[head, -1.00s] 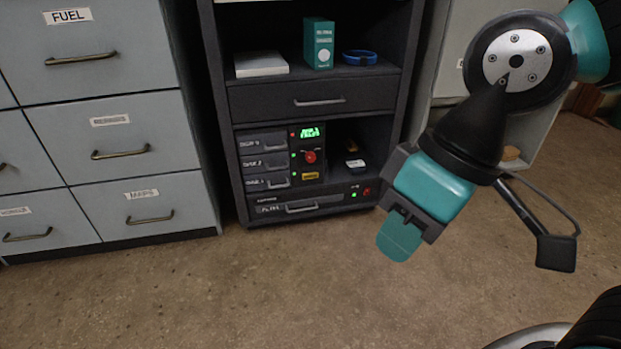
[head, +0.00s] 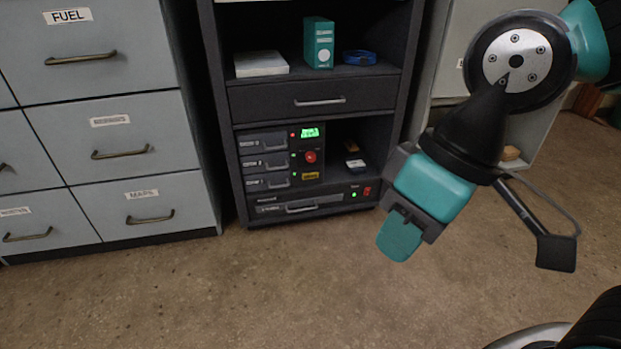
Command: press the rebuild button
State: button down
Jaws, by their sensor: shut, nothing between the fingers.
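The dispatch console unit (head: 280,165) sits in the lower bay of the dark cabinet. It has a lit green display (head: 310,132), a round red control (head: 310,157) below it and a yellow label or button (head: 310,176) under that. A small red switch (head: 367,191) is at the lower right beside a green light. The lettering is too small to read, so I cannot tell which one is the rebuild button. My gripper (head: 399,240) is shut and empty, in front of the cabinet's lower right and apart from the console.
Drive bays (head: 264,162) with small lights line the console's left side. A dark drawer (head: 318,101) is above, with a teal box (head: 319,43), white stack (head: 261,64) and blue ring (head: 359,57) higher up. Grey file drawers (head: 100,120) stand left. The floor (head: 240,285) in front is clear.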

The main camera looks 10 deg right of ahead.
dwell(0.4)
notch_tip(320, 180, up, 8)
jog(key=p, duration=0.8)
jog(key=shift+f, duration=0.1)
